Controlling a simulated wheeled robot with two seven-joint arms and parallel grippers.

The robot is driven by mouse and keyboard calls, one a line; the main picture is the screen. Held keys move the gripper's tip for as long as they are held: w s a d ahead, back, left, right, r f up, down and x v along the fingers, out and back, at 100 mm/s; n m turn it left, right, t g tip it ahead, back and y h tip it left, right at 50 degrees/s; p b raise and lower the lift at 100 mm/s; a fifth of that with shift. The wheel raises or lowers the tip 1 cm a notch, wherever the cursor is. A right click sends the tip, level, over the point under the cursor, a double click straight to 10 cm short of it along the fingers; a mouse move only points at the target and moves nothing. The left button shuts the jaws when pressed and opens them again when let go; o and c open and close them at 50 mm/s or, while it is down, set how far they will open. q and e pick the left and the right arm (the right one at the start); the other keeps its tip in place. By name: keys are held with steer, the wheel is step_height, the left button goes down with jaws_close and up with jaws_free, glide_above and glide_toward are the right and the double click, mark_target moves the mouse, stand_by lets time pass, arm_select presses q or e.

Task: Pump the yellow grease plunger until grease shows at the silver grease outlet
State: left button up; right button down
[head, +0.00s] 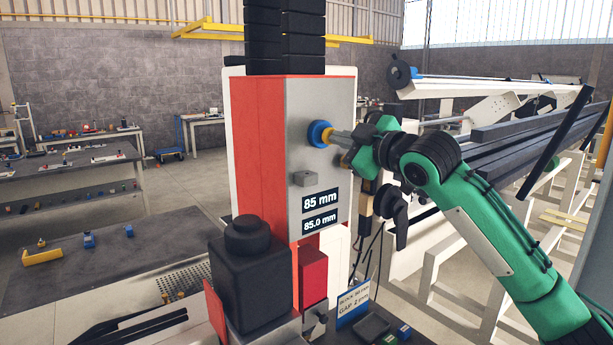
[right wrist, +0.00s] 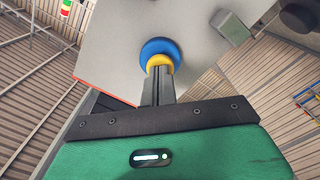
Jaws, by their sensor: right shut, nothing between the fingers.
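The yellow grease plunger (head: 327,135) sits in a blue ring (head: 316,133) on the grey front plate of the red machine. It also shows in the right wrist view (right wrist: 159,62). My right gripper (head: 336,136) is shut and empty, its fingertips lined up at the plunger's face. They overlap it in the right wrist view (right wrist: 158,76), and I cannot tell whether they press on it. A small grey block (head: 303,178), possibly the silver grease outlet, juts from the plate below the plunger. I see no grease on its visible faces. My left gripper is not in view.
Two displays (head: 321,200) read 85 mm and 85.0 mm. A black block (head: 240,275) stands at the machine's lower left. A blue-edged sign (head: 353,305) stands below the plate. Dark beams on a white rack (head: 500,150) lie behind my right arm.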

steer(key=shift+s+d, duration=0.1)
stand_by(0.4)
steer(key=shift+v, duration=1.25)
steer(key=shift+p+x, duration=0.3)
steer(key=shift+x, duration=0.5)
steer(key=shift+p+v, duration=0.3)
steer(key=shift+v, duration=0.55)
